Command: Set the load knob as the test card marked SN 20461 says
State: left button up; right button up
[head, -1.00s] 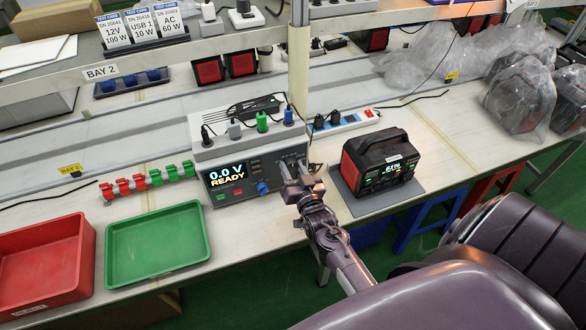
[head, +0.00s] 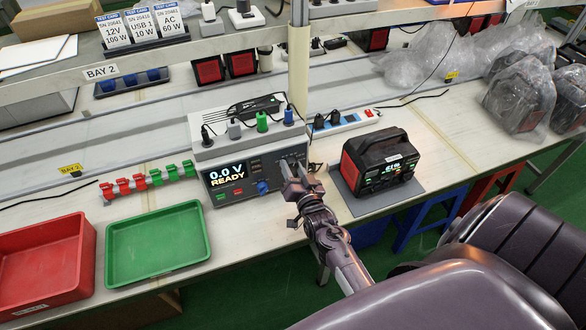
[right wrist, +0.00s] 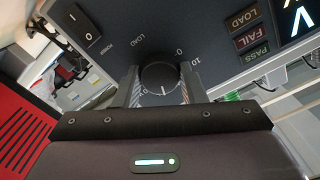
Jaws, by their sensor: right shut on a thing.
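The tester (head: 235,170) stands on the bench with its display (head: 226,174) reading 0.0 V READY. My right gripper (head: 291,170) is at the right of its front panel. In the right wrist view, the gripper (right wrist: 160,88) is shut on the dark round load knob (right wrist: 159,77), a finger on each side. LOAD, 0 and 10 are printed around the knob; a light pointer mark shows on its lower part. In the head view the knob is hidden by the gripper.
A black and red power station (head: 380,162) sits on a grey mat right of the gripper. A green tray (head: 157,245) and a red bin (head: 42,262) lie at left. Several plugs (head: 262,121) stand on the tester. A power switch (right wrist: 83,24) is beside the knob.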

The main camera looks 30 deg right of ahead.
jog(key=o, duration=1)
jog(key=shift+s+a+f, duration=0.1)
jog(key=shift+s+f, duration=0.05)
jog(key=shift+s, duration=0.35)
jog(key=b+v, duration=0.1)
jog(key=v, duration=0.5)
jog(key=shift+s+b, duration=0.3)
jog(key=shift+s, duration=0.1)
